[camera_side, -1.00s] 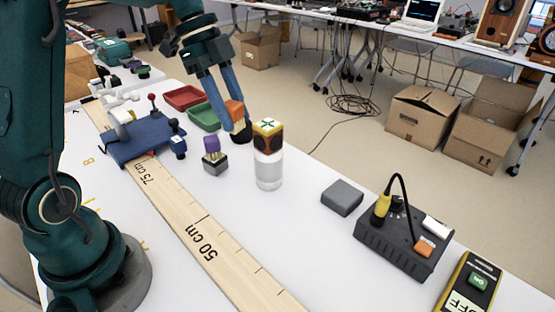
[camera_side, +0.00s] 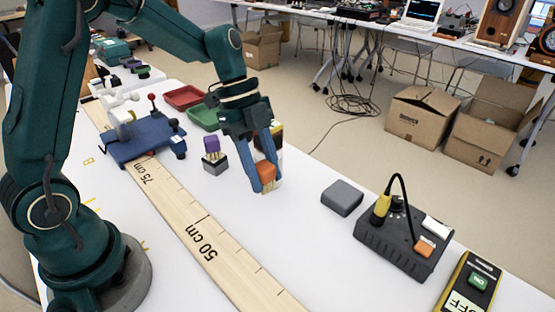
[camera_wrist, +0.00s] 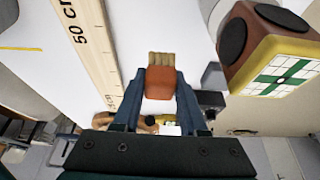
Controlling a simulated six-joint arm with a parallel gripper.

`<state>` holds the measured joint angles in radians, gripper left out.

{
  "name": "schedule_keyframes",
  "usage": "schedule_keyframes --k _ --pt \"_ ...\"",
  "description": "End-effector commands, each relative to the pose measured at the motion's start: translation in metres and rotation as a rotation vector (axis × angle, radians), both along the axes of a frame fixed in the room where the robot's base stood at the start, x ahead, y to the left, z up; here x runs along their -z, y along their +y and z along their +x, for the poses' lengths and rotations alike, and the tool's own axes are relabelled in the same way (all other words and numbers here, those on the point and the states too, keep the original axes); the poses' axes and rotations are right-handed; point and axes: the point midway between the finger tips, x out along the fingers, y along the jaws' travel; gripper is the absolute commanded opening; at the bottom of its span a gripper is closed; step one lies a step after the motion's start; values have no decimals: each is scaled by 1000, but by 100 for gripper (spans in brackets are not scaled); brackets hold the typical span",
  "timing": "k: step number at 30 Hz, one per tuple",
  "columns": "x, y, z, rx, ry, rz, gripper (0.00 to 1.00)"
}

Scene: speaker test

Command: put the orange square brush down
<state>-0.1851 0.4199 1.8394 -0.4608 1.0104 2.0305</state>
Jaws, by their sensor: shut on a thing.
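My gripper (camera_side: 268,178) is shut on the orange square brush (camera_side: 265,170) and holds it over the right part of the white table. In the wrist view the brush (camera_wrist: 160,83) sits between the two fingers, its orange block nearest me and its tan bristles pointing away. In the side view the bristles are near the table top; I cannot tell whether they touch it.
A dark cube with a green-and-white patterned face (camera_wrist: 285,50) is close to the gripper. A purple-topped brush (camera_side: 211,146) stands on a grey block. A grey box (camera_side: 342,197) and a black cabled device (camera_side: 403,240) lie to the right. A ruler (camera_side: 205,220) runs along the table.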

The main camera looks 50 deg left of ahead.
Motion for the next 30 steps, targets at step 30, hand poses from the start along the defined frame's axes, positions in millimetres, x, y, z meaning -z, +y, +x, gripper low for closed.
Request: schedule_keyframes --k 30 --pt "74 -56 9 -1 -1 0 0"
